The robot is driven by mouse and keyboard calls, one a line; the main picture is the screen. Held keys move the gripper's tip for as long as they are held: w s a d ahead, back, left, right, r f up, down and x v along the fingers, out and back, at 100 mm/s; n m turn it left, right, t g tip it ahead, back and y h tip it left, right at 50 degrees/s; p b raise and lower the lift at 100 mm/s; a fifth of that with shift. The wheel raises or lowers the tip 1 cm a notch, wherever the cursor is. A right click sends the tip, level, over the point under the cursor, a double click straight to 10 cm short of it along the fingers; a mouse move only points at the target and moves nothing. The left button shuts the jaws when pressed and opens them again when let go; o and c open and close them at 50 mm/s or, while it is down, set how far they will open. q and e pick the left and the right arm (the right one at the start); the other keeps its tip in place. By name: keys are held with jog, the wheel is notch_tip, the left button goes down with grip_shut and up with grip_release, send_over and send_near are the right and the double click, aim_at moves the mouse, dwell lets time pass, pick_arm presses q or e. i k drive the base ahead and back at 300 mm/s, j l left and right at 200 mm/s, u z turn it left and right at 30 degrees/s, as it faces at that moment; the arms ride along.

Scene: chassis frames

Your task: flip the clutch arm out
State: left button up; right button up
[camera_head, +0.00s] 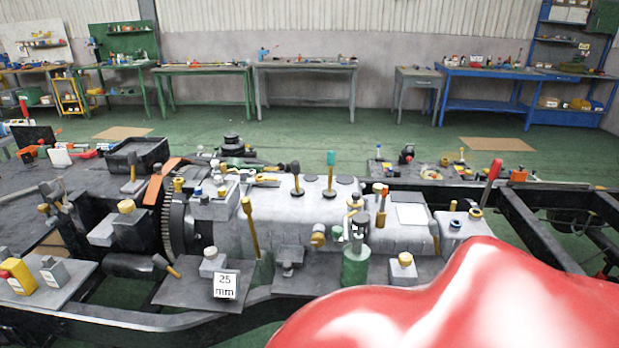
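A grey gearbox housing (300,220) lies across the chassis frame, with a toothed flywheel (171,228) at its left end. Several levers with yellow handles stand on or beside it. One long yellow lever (250,228) leans slightly left at the housing's near side. A short yellow-tipped lever (166,265) lies low by a dark cylinder, left of the flywheel's foot. I cannot tell for certain which lever is the clutch arm. Neither of my grippers shows as such. A large glossy red shape (470,300) fills the lower right and hides the frame behind it.
A "25 mm" card (226,286) stands on a near plate. A green cylinder (355,265) and yellow-capped blocks crowd the near side. A red-handled lever (490,182) stands at right. Dark frame rails (540,235) run right. Open green floor separates workbenches at the back wall.

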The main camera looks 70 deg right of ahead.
aim_at(246, 202)
jog(key=z, duration=1.7)
